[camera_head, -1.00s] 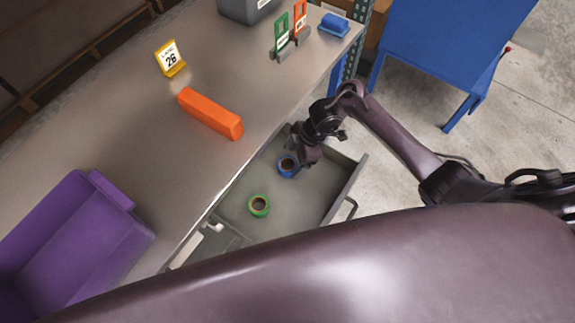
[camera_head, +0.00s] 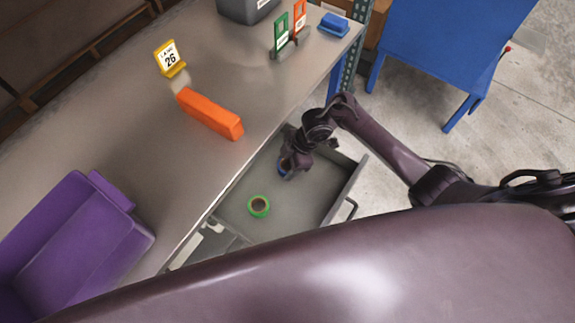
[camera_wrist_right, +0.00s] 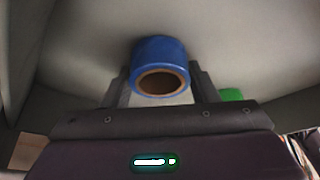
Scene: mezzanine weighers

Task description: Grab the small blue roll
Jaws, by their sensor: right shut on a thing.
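The small blue roll (camera_wrist_right: 160,55) shows in the right wrist view, between the two fingers of my right gripper (camera_wrist_right: 162,88). Its brown core opening faces the camera. In the head view only a sliver of the blue roll (camera_head: 281,168) shows, mostly hidden by my right gripper (camera_head: 287,170). The gripper is shut on the roll, inside the open grey drawer (camera_head: 310,195). I cannot tell whether the roll touches the drawer floor. My left gripper is not in view.
A green roll (camera_head: 259,206) lies in the drawer near my right gripper. The bench top (camera_head: 130,130) carries an orange block (camera_head: 210,114), a yellow number sign (camera_head: 170,58) and a purple bin (camera_head: 75,235). A blue cabinet (camera_head: 450,50) stands at the right.

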